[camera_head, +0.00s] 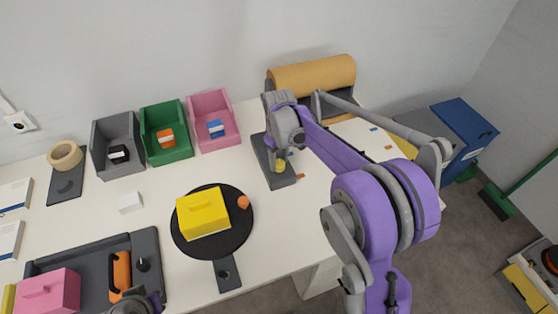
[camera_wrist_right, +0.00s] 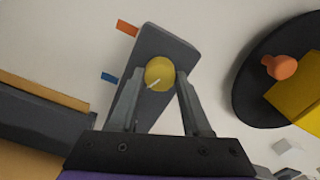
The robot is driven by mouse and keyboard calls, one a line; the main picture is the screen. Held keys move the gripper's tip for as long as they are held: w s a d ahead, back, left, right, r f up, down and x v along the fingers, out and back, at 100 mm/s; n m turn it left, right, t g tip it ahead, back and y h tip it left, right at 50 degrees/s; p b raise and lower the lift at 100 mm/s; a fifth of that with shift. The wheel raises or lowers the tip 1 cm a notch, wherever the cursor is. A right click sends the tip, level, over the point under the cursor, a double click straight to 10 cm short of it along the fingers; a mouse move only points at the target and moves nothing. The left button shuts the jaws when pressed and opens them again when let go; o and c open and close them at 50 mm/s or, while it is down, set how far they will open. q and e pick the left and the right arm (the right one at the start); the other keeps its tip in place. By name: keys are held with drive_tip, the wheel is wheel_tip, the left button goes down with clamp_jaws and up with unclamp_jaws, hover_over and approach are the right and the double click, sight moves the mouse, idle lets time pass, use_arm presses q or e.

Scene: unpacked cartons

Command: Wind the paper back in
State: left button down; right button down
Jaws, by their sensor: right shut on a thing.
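A roll of brown paper (camera_head: 312,76) lies in a dark holder at the back of the table, partly behind my right arm. A dark grey block (camera_head: 283,180) stands in front of it and carries a yellow round knob (camera_wrist_right: 159,73) with a white pointer line. My right gripper (camera_wrist_right: 160,85) is shut on this knob, one finger on each side. A tan-yellow patch (camera_head: 405,146) shows beyond my right arm; I cannot tell whether it is paper. A small part of my left arm shows at the bottom edge; its fingers cannot be made out.
A black turntable (camera_head: 222,274) with a yellow box (camera_head: 203,213) and orange knob stands left of the block. Grey (camera_head: 118,145), green (camera_head: 166,133) and pink (camera_head: 214,121) bins stand behind. Small orange and blue tabs lie near the block. A blue bin (camera_head: 464,128) is at right.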

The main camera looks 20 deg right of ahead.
sight(279, 163)
drive_tip(key=shift+n, duration=2.2)
drive_tip(key=shift+c, duration=1.8)
unclamp_jaws()
wheel_tip(279, 163, up, 11)
drive_tip(key=shift+f, duration=0.1)
drive_tip(key=s+a+f+m+t, duration=0.1)
drive_tip(key=s+a+f+m, duration=0.1)
drive_tip(key=s, duration=0.6)
drive_tip(key=s+a+f+m+t+p, duration=0.1)
drive_tip(key=s+a+m+t, duration=0.1)
drive_tip(key=s, duration=0.6)
drive_tip(key=s+a+f+m+t+p, duration=0.1)
drive_tip(key=s+m, duration=0.3)
drive_tip(key=s, duration=0.4)
drive_tip(key=shift+s+a+f+t, duration=0.2)
drive_tip(key=shift+a+f+t, duration=0.25)
drive_tip(key=shift+f+t, duration=0.3)
